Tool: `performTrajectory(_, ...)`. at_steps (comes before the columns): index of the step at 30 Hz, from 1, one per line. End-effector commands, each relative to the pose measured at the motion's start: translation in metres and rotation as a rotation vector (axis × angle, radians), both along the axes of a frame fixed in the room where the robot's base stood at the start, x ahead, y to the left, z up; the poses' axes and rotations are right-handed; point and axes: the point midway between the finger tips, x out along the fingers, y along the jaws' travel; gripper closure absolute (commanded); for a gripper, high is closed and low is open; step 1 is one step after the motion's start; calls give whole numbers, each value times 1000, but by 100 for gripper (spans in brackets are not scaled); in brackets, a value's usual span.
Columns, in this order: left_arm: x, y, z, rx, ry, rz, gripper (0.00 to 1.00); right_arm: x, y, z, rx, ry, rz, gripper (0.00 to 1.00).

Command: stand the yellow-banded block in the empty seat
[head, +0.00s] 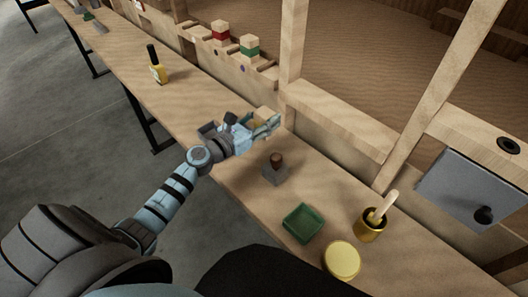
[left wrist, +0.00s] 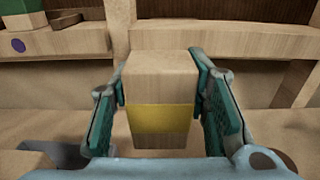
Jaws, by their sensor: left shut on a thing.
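The yellow-banded block (left wrist: 162,82) is pale wood with a yellow band around its lower part. In the left wrist view it stands upright between the two fingers of my left gripper (left wrist: 163,105), which is shut on it. In the head view the left gripper (head: 262,122) is over the bench near its back edge, partly hiding the block (head: 262,112). I cannot tell whether the block touches the bench. A wooden rack (head: 236,60) at the back holds a red-banded block (head: 220,32) and a green-banded block (head: 250,47). My right gripper is not in view.
To the right are a small stamp-like object (head: 275,170), a green tray (head: 304,223), a brass pot (head: 370,226) and a round yellow lid (head: 341,260). A wooden post (head: 293,45) rises behind.

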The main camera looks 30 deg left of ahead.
Motion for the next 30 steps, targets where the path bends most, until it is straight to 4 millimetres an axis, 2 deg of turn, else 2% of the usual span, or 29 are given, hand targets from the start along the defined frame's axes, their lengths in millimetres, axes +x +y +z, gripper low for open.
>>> performTrajectory(1, 0, 0, -22, -1, -1, 0, 98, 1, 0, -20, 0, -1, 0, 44)
performTrajectory(5, 0, 0, -35, 0, -2, -1, 98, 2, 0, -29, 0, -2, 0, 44)
performTrajectory(10, 0, 0, -70, 0, -1, -2, 98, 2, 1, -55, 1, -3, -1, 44)
performTrajectory(12, 0, 0, -75, 0, -1, -1, 98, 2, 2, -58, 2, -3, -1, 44)
performTrajectory(18, 0, 0, -71, 1, -2, -1, 98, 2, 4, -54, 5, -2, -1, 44)
performTrajectory(22, 0, 0, -75, 1, -2, -1, 98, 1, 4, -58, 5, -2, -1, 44)
performTrajectory(23, 0, 0, -75, 2, -2, -1, 56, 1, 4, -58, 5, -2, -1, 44)
performTrajectory(26, 0, 0, -74, 2, -2, -1, 40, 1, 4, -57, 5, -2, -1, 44)
performTrajectory(30, 0, 0, -74, 2, -2, -1, 38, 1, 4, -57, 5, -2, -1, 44)
